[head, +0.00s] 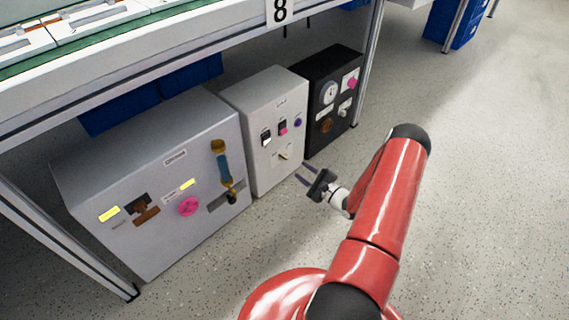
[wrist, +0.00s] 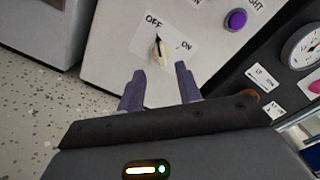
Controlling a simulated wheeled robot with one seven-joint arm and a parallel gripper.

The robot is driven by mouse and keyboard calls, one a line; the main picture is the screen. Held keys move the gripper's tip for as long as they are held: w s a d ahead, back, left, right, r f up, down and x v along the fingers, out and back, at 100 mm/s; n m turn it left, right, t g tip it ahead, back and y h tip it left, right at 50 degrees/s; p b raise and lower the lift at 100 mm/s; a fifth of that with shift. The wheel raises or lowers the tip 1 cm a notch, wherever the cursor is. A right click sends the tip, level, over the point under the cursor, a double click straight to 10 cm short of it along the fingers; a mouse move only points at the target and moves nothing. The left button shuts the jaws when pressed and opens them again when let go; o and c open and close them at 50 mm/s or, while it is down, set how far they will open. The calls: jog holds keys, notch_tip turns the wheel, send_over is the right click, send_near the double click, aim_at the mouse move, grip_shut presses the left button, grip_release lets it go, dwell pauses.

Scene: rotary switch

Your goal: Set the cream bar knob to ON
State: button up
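The cream bar knob (wrist: 158,53) sits on a white label plate marked OFF and ON, on the front of the white cabinet (wrist: 110,55). In the wrist view its dark pointer end is toward OFF. The knob also shows low on the middle cabinet in the head view (head: 283,155). My gripper (wrist: 159,80) is open and empty, its two purple-grey fingers pointing toward the knob, which shows between and beyond the fingertips. In the head view my gripper (head: 304,174) is in front of the cabinet's lower right, apart from it.
A purple button (wrist: 236,20) is right of the knob. A black cabinet (head: 335,105) with a gauge stands to the right, a larger grey cabinet (head: 135,240) to the left. The table (head: 190,62) overhangs them. The floor in front is clear.

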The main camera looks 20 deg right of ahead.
aim_at(287, 159)
jog(key=b+x, duration=0.1)
jog(key=x, duration=0.6)
jog(key=shift+w+a+f, duration=0.1)
jog(key=shift+w+f, duration=0.05)
jog(key=shift+w, duration=0.15)
grip_shut()
